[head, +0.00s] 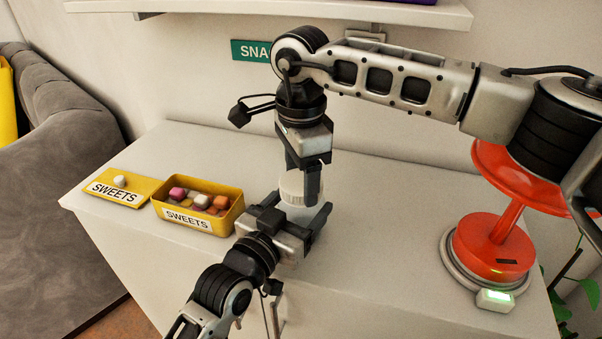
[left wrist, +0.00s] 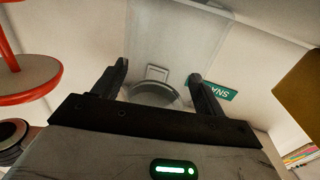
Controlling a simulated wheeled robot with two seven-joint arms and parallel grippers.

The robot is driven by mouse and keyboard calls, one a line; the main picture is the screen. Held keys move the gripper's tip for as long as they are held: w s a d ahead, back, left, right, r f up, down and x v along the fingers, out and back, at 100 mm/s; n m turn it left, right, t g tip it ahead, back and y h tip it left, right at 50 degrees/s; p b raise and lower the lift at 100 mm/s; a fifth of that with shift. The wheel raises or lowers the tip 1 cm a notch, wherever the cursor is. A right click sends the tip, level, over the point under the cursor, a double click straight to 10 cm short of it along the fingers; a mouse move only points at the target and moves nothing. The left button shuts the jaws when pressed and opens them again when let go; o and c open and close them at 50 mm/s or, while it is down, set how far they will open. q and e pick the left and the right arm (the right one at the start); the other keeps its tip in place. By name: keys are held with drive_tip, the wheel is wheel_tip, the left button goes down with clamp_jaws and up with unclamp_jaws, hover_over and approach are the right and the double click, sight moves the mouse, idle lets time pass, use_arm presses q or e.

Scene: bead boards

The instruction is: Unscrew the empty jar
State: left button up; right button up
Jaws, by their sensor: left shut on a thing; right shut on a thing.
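A clear jar (head: 299,213) with a white ridged lid (head: 292,188) stands on the white counter, mostly hidden by both grippers. No contents show in its small visible part. My right gripper (head: 303,180) points down from above and is shut on the lid. My left gripper (head: 296,207) comes in from the front left, with its fingers on either side of the jar body, and is shut on it. The left wrist view shows the clear curved jar (left wrist: 154,94) between the two dark fingers of my left gripper (left wrist: 158,78).
A yellow tin (head: 231,218) labelled SWEETS holds several sweets, left of the jar. A yellow SWEETS lid (head: 128,199) with one white sweet lies farther left. A red stand (head: 484,250) sits on a round scale at the right. A shelf (head: 420,14) overhangs the back. The back-left counter is clear.

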sight(301, 181)
drive_tip(key=n, duration=0.7)
drive_tip(key=shift+n, duration=0.4)
drive_tip(key=n, duration=0.6)
drive_tip(key=shift+n, duration=0.4)
drive_tip(key=shift+r, duration=0.15)
drive_tip(key=shift+r, duration=1)
drive_tip(key=shift+r, duration=2)
use_arm(q)
drive_tip(key=o, duration=2)
drive_tip(key=shift+c, duration=0.2)
